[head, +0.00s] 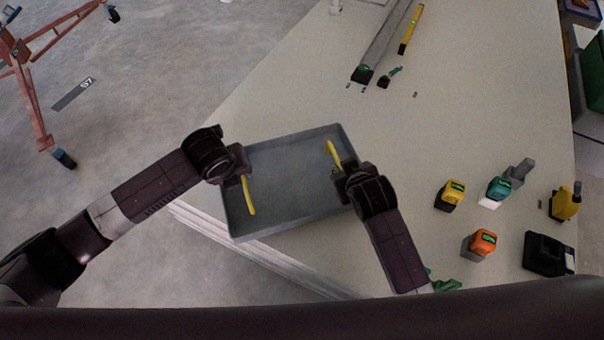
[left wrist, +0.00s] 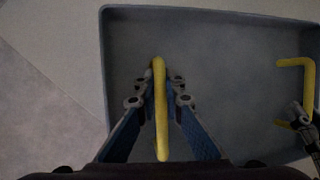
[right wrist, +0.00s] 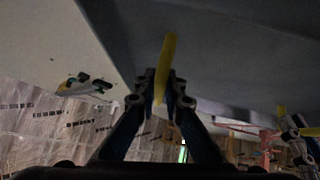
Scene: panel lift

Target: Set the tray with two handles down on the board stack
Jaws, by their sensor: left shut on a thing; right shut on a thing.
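The grey tray (head: 292,190) with two yellow handles is over the near left part of the pale board stack (head: 420,130) in the head view. I cannot tell whether its underside touches the boards. My left gripper (head: 243,178) is shut on the left yellow handle (head: 249,196), which also shows between its fingers in the left wrist view (left wrist: 161,110). My right gripper (head: 341,168) is shut on the right yellow handle (head: 332,152), seen between its fingers in the right wrist view (right wrist: 166,65). The tray looks empty.
Several small tools stand at the right of the boards, among them a yellow one (head: 452,192), an orange one (head: 482,243) and a black case (head: 545,253). A long level (head: 388,40) lies at the back. A red frame (head: 38,110) stands on the floor at left.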

